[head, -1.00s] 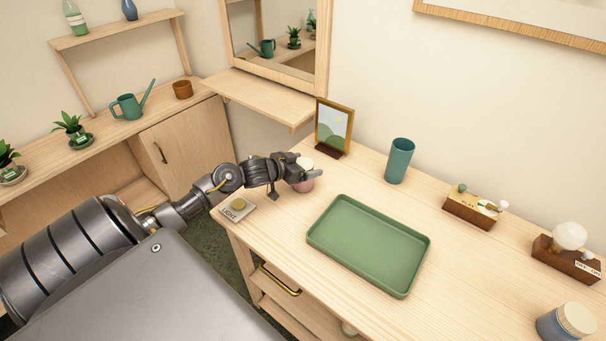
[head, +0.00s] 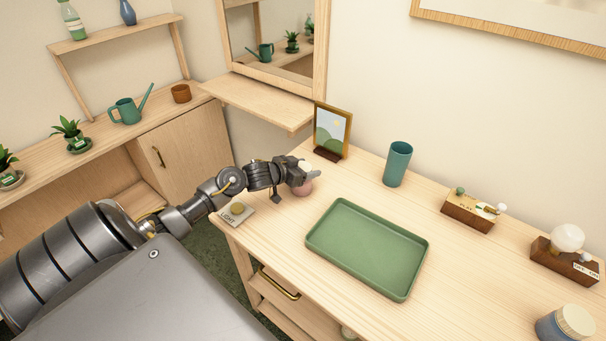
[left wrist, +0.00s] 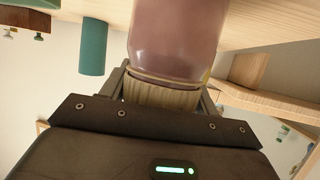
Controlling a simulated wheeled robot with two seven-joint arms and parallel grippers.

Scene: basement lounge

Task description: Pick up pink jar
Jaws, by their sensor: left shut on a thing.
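The pink jar (head: 303,187) is at the left end of the wooden table, left of the green tray. My left gripper (head: 304,172) reaches in from the left and is shut on the jar at its top. In the left wrist view the jar's pink body (left wrist: 177,42) and its pale ribbed lid (left wrist: 160,92) show, with the lid between the fingers. The gripper hides part of the jar in the head view. Whether the jar's base touches the table I cannot tell. My right gripper is not in view.
A green tray (head: 318,239) lies right of the jar. A teal cup (head: 397,164) and a framed picture (head: 332,130) stand behind. A light switch box (head: 236,212) sits at the table's left edge. A blue jar (head: 566,325) stands front right.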

